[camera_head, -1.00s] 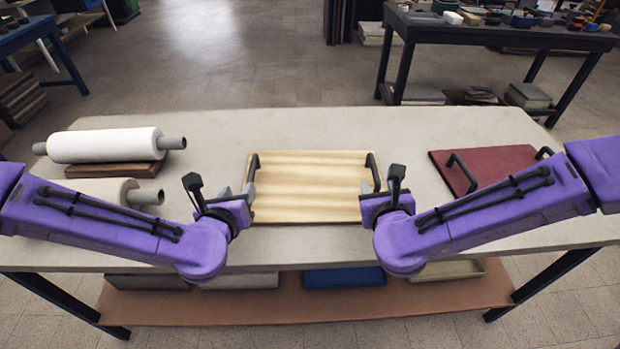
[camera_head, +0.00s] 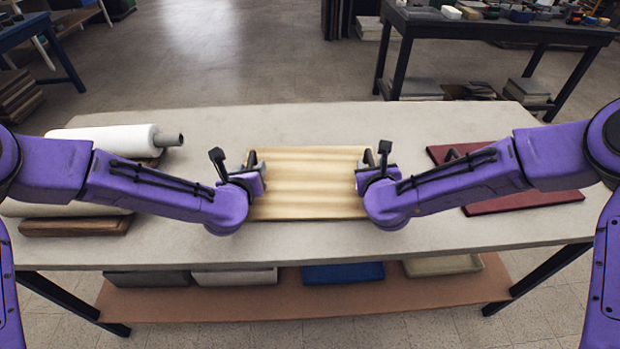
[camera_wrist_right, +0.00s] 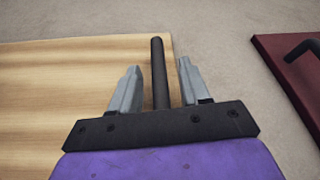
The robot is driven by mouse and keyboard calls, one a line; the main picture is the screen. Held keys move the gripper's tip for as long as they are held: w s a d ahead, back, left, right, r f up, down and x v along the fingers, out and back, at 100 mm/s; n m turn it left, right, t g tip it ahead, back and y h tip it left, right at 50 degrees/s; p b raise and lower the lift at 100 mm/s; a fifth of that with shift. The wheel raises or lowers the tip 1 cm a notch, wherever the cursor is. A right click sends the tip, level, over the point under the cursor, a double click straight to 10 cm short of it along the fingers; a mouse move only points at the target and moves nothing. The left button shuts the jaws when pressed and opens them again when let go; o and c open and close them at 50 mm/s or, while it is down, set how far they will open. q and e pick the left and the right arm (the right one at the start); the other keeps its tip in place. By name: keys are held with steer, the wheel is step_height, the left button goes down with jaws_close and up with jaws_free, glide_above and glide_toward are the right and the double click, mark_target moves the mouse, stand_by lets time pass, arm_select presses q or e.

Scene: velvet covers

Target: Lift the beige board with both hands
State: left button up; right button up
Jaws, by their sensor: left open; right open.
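The beige board (camera_head: 308,190) lies flat on the table, with a dark handle at each short end. My left gripper (camera_head: 258,170) is open at the board's left handle, which is partly hidden behind it. My right gripper (camera_head: 372,168) is open at the right handle. In the right wrist view, the right handle (camera_wrist_right: 158,72) stands between the two open fingers of my right gripper (camera_wrist_right: 158,85), with gaps on both sides. The board's striped surface (camera_wrist_right: 60,90) fills the left of that view.
A dark red board (camera_head: 525,202) with dark handles lies to the right, partly behind my right arm. White rolls (camera_head: 105,138) on wooden bases lie at the left. The grey table (camera_head: 300,118) is clear behind the beige board. A lower shelf (camera_head: 225,305) holds several trays.

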arm_select(q)
jaws_close()
arm_select(e)
jaws_close()
arm_select(q)
steer(key=shift+r, duration=0.1)
arm_select(e)
steer(key=shift+r, duration=0.1)
stand_by(0.9)
